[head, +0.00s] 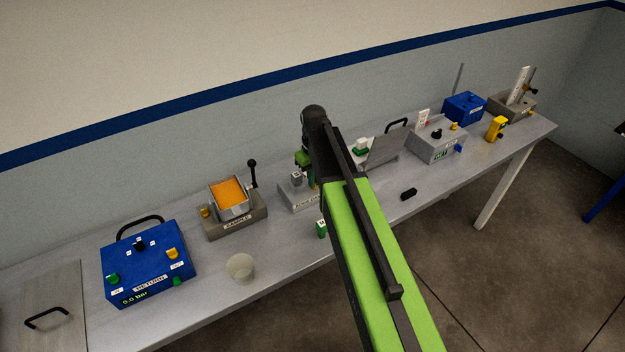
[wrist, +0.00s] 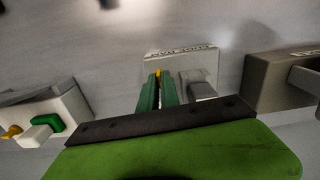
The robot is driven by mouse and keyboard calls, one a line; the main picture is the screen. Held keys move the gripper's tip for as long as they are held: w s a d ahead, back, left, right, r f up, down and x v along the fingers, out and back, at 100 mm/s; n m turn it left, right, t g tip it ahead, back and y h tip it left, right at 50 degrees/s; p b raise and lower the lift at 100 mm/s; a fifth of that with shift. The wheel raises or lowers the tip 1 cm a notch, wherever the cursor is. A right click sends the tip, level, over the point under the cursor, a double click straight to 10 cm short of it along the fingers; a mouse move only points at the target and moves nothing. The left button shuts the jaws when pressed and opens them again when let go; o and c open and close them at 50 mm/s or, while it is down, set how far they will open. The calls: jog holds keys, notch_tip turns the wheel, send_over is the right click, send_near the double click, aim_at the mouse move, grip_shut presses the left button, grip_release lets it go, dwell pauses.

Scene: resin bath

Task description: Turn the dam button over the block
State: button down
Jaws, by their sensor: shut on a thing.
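A light grey block (head: 296,198) with a label that seems to read EDGE DAM stands mid-bench in the head view, partly behind my arm. In the wrist view the same block (wrist: 180,57) lies beyond my fingers, its lettering upside down. A grey square post (wrist: 198,84) rises on it beside my fingers. My gripper (wrist: 158,78) has green fingers, shut on a small yellow piece (wrist: 158,73), apparently the dam button, of which only a sliver shows. The rest of it is hidden between the fingers. In the head view my arm covers most of the fingers.
The SAMPLE unit (head: 237,222) with an orange tray and black lever stands just left. A blue RETURN box (head: 148,267), a clear cup (head: 240,267) and a small green item (head: 321,229) are nearby. A grey box (head: 437,144) stands farther right; a small black object (head: 409,194) lies near the front edge.

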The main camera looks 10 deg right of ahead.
jog(key=shift+s+m, duration=0.15)
jog(key=shift+m, duration=0.35)
jog(key=c, duration=1.6)
grip_release()
jog(key=shift+r, duration=0.15)
notch_tip(320, 180, up, 17)
jog(key=p, duration=1.7)
jog(key=shift+r, duration=0.1)
